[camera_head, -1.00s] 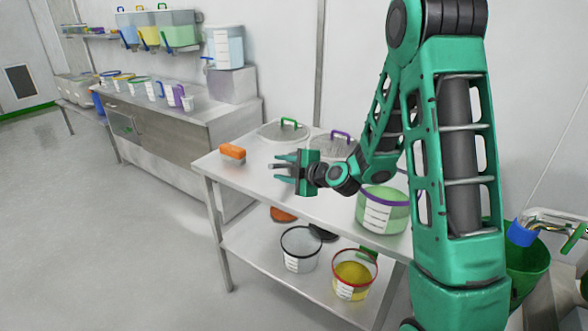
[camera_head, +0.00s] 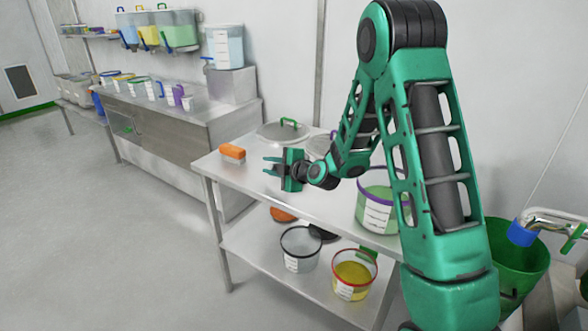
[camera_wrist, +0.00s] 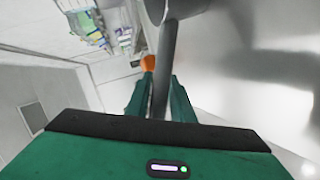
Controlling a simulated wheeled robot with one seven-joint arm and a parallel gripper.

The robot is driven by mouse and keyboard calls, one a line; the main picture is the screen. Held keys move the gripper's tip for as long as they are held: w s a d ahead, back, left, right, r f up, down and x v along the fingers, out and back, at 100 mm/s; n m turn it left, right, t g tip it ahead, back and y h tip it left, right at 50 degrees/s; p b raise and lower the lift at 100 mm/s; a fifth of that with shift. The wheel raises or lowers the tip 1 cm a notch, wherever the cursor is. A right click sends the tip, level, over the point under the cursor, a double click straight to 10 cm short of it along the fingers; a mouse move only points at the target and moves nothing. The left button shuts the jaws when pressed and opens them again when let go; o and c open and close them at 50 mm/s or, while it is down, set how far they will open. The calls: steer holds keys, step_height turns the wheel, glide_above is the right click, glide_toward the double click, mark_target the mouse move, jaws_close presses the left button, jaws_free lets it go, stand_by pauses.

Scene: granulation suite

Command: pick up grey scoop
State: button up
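The grey scoop (camera_wrist: 164,62) shows in the wrist view as a long dark-grey handle with a rounded, wider part at the top edge. Its handle runs down between the two green fingers of my gripper (camera_wrist: 160,82). The fingers are apart, one on each side of the handle, and I see no clear contact. In the head view my gripper (camera_head: 269,166) is over the left part of the steel table (camera_head: 258,186), fingers pointing left. The scoop cannot be made out there.
An orange block-like item (camera_head: 232,153) lies left of my gripper. A lid with a green handle (camera_head: 284,132) lies behind it. A purple-rimmed bucket (camera_head: 376,205) stands right on the table. A clear bucket (camera_head: 300,248) and a red-rimmed bucket (camera_head: 354,275) stand on the lower shelf.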

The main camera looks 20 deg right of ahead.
jaws_close()
